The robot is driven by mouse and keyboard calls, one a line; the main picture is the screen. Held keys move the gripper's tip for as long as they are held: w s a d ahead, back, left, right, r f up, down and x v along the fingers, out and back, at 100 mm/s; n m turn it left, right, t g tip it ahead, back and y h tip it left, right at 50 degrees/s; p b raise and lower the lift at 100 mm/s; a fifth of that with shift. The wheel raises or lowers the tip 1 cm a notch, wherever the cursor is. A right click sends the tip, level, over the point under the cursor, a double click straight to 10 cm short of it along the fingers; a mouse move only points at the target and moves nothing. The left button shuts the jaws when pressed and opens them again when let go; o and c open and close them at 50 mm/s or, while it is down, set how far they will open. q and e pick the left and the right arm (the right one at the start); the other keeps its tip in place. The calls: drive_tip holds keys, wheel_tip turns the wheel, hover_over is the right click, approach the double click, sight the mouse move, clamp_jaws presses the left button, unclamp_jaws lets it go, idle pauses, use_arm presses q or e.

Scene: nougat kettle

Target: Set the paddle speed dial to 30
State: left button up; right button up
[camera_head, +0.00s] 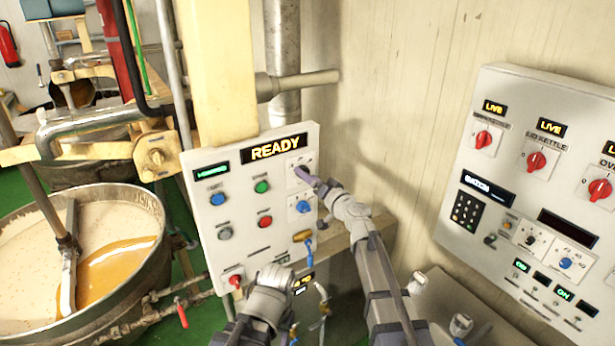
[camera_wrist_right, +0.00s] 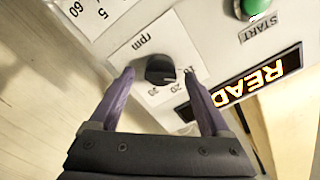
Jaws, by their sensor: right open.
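The paddle speed dial is a small black knob (camera_wrist_right: 160,69) on a white plate marked "rpm" in the right wrist view. The plate also carries small scale numbers, one of them 20. I cannot read which number the knob points to. My right gripper (camera_wrist_right: 158,82) is open, with its purple fingers on either side of the knob; I cannot tell whether they touch it. In the head view the right gripper (camera_head: 310,179) is at the upper right of the white control panel (camera_head: 240,190) and largely hides the dial. My left arm shows low in the middle, its fingers not visible.
Below the dial is a blue knob (camera_head: 303,207). The panel also has coloured buttons and a "READY" display (camera_head: 275,149). A kettle (camera_head: 30,215) with pale contents stands at left. A second panel (camera_head: 500,130) with red knobs is at right.

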drive_tip(key=shift+w+a, duration=0.25)
drive_tip(key=shift+w, duration=0.2)
clamp_jaws()
idle(0.4)
